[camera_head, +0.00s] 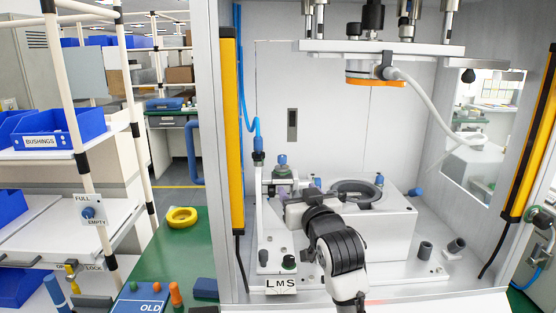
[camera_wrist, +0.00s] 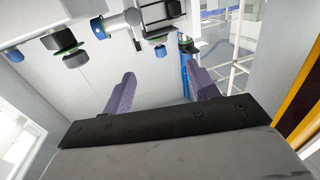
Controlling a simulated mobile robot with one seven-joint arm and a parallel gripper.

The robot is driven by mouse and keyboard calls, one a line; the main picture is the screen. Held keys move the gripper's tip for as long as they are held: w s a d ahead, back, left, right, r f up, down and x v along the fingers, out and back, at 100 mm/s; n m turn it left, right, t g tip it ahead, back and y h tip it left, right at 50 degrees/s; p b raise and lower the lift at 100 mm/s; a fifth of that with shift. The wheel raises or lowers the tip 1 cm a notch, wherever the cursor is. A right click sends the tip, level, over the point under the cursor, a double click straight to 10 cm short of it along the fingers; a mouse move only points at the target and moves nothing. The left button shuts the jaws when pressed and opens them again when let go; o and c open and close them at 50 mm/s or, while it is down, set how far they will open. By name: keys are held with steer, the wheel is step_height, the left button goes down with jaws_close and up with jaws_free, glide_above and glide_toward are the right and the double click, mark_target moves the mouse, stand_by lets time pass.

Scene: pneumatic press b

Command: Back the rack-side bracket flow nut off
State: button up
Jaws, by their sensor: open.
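My gripper (camera_head: 285,190) is inside the press cell, over the left part of the machine bed, beside the upright bracket (camera_head: 261,215) on the rack side. In the wrist view its two purple fingers (camera_wrist: 159,71) stand apart with nothing between them. A blue-capped fitting (camera_wrist: 160,51) lies just beyond the fingertips, apart from them. I cannot tell which is the flow nut. My wrist hides part of the bracket area in the head view.
A white block with a dark ring (camera_head: 357,192) stands right of my gripper. The press head with an orange ring (camera_head: 375,82) hangs above. A yellow light guard (camera_head: 231,130) edges the opening on the left. An LMS plate (camera_head: 281,287) is at the front. Blue bins (camera_head: 44,126) stand outside, left.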

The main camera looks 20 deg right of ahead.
mark_target(287, 170)
steer(key=w+p, duration=0.1)
steer(key=w, duration=0.3)
steer(key=w+p, duration=0.2)
steer(key=w, duration=0.2)
steer(key=w+d+p, duration=0.1)
steer(key=w+p, duration=0.1)
steer(key=w, duration=0.2)
steer(key=shift+w+r, duration=0.15)
steer(key=shift+w, duration=0.2)
steer(key=shift+w+p, duration=0.3)
steer(key=shift+w, duration=0.25)
steer(key=c, duration=1)
steer(key=y+b, duration=0.1)
steer(key=f+n+y+b, duration=0.1)
steer(key=b, duration=0.1)
steer(key=shift+d, duration=0.25)
steer(key=n+y+b, duration=0.1)
steer(key=y+b, duration=0.1)
steer(key=n+g+y+b, duration=0.1)
steer(key=y+b, duration=0.1)
steer(key=b, duration=0.1)
steer(key=shift+w+d+n, duration=0.1)
steer(key=shift+d+n, duration=0.05)
steer(key=shift+n, duration=0.25)
steer(key=shift+r+n+y+b, duration=0.2)
steer(key=shift+n+y+b, duration=0.2)
steer(key=shift+y, duration=0.2)
